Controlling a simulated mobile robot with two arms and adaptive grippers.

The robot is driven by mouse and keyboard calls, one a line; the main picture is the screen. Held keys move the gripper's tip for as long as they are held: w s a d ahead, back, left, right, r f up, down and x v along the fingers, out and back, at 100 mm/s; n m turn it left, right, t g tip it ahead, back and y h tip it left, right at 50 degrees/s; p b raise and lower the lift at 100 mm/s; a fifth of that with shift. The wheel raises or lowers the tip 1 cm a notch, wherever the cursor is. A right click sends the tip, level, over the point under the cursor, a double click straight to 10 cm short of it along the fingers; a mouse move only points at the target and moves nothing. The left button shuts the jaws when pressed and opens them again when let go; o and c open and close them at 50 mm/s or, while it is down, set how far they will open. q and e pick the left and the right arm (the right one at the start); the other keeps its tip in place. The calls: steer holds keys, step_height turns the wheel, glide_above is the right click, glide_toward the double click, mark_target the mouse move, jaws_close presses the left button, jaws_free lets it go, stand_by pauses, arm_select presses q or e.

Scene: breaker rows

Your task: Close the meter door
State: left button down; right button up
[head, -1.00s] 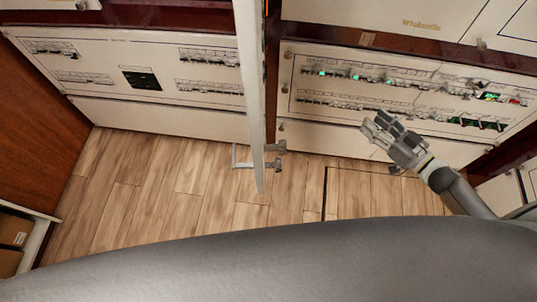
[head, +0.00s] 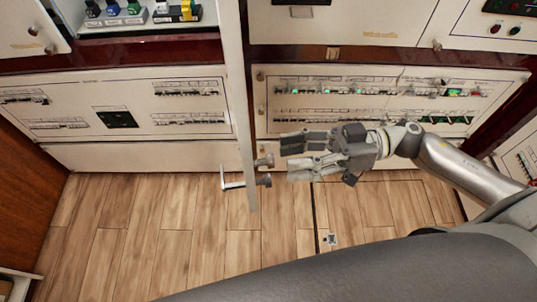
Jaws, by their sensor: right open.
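The open door (head: 240,90), likely the meter door, is a pale panel seen nearly edge-on, running from the top of the head view down to its free end over the floor. A handle (head: 233,184) sticks out on its left side near that lower end, with dark fittings (head: 264,180) on the right side. My right gripper (head: 293,160) is open and empty, just right of the door's lower part, with its fingers pointing left at it. I cannot tell whether it touches the fittings. My left gripper is out of view.
Behind the door are cabinet fronts with breaker rows, one panel (head: 190,103) at left and one with green lights (head: 380,95) at right. An open compartment (head: 135,14) with coloured blocks is at top left.

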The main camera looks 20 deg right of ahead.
mark_target(269, 160)
steer(key=shift+w+a+p, duration=0.2)
steer(key=shift+a+p, duration=0.1)
steer(key=shift+a, duration=1.05)
steer(key=shift+w+a+p, duration=0.15)
steer(key=shift+a+p, duration=0.1)
steer(key=shift+a, duration=1.05)
steer(key=shift+c, duration=0.5)
jaws_close()
